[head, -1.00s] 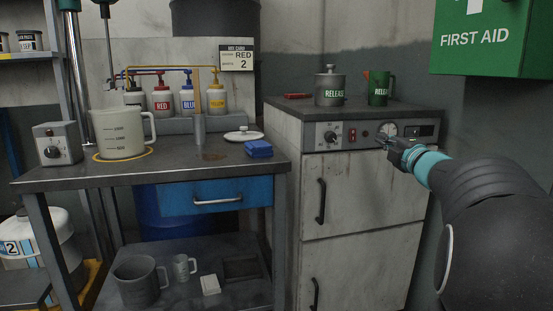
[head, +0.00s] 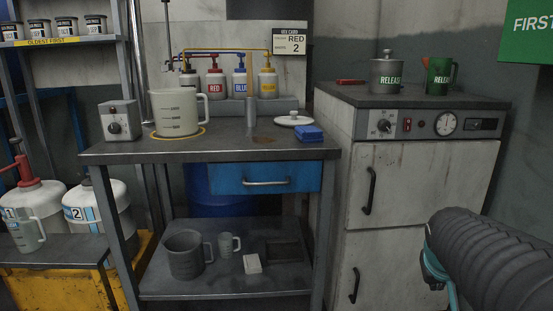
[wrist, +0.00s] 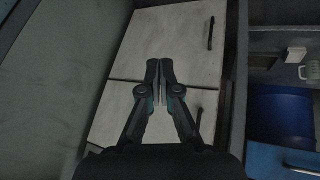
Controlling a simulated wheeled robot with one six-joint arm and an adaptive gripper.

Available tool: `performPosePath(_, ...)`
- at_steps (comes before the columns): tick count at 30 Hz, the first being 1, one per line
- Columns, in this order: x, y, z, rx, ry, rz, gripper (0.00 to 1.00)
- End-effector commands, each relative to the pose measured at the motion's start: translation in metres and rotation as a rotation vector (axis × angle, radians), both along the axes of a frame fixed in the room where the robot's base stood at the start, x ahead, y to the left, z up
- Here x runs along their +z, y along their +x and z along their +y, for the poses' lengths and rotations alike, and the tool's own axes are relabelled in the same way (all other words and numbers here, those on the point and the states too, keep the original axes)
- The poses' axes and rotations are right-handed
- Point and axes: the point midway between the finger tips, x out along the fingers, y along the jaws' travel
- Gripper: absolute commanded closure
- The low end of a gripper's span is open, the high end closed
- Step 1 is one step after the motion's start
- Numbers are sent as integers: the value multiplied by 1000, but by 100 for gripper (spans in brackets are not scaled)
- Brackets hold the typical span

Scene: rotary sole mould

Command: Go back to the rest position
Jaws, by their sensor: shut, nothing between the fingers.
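My gripper (wrist: 160,72) shows in the wrist view with its two fingers together and nothing between them. Behind it in that view are the pale doors of the cabinet (wrist: 185,35). In the head view only a dark ribbed part of my arm shows at the lower right, in front of the cabinet (head: 420,185); the gripper itself is out of that view. The cabinet's control panel has a knob, a red switch and a round gauge (head: 446,123).
A workbench (head: 180,150) with a beaker (head: 175,115), a control box (head: 120,121) and a blue drawer (head: 265,177) stands left of the cabinet. Release cans (head: 389,75) stand on the cabinet. Numbered drums (head: 98,208) are at the left. A lower shelf (head: 215,284) holds mugs.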

Motion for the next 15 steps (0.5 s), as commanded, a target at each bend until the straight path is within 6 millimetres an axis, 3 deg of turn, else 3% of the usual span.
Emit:
performPosePath(1,-7,-17,30,3,58,21,100)
performPosePath(6,-27,-73,118,50,229,90,100)
performPosePath(9,-29,-93,154,124,270,76,100)
performPosePath(15,-13,-107,188,264,258,3,100)
